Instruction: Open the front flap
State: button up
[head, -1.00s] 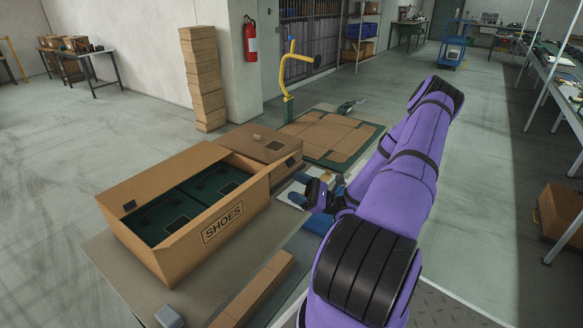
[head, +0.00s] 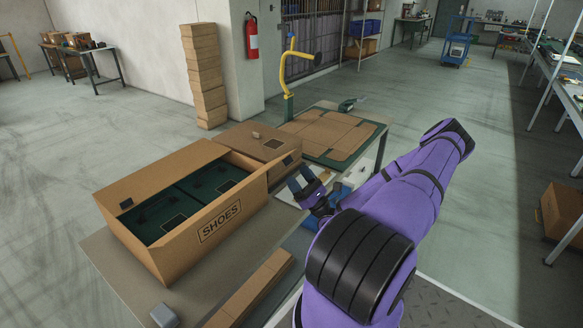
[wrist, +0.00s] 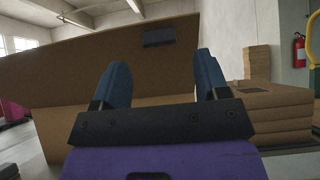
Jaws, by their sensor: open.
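An open brown cardboard box (head: 165,255) marked SHOES stands on the table at the left in the head view, with dark green contents inside. A broad cardboard flap (wrist: 100,60) with a dark patch fills much of the wrist view and slopes over a lower cardboard wall; I cannot tell which flap it is. My gripper (head: 308,184) is open beyond the right end of the box. Its two blue fingers show in the wrist view (wrist: 165,85), with nothing visible held between them. Contact with the cardboard is not visible.
A stack of flat cardboard pieces (head: 255,141) lies behind the box. A green-edged table (head: 330,135) with cardboard and a yellow post (head: 284,68) are farther back. A cardboard strip (head: 250,290) and a small grey block (head: 164,315) lie in front.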

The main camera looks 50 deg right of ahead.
aim_at(287, 156)
jog(key=shift+x, duration=2.15)
grip_shut()
jog(key=shift+w+a+r+g, duration=0.1)
jog(key=shift+w+r+g, duration=0.35)
jog(key=shift+r, duration=0.25)
jog(key=shift+w+a+r+g, duration=0.1)
jog(key=shift+w+r+g, duration=0.3)
jog(key=shift+r+g, duration=0.2)
jog(key=shift+w+r, duration=0.7)
jog(key=shift+r, duration=0.1)
grip_release()
jog(key=shift+s+f, duration=0.1)
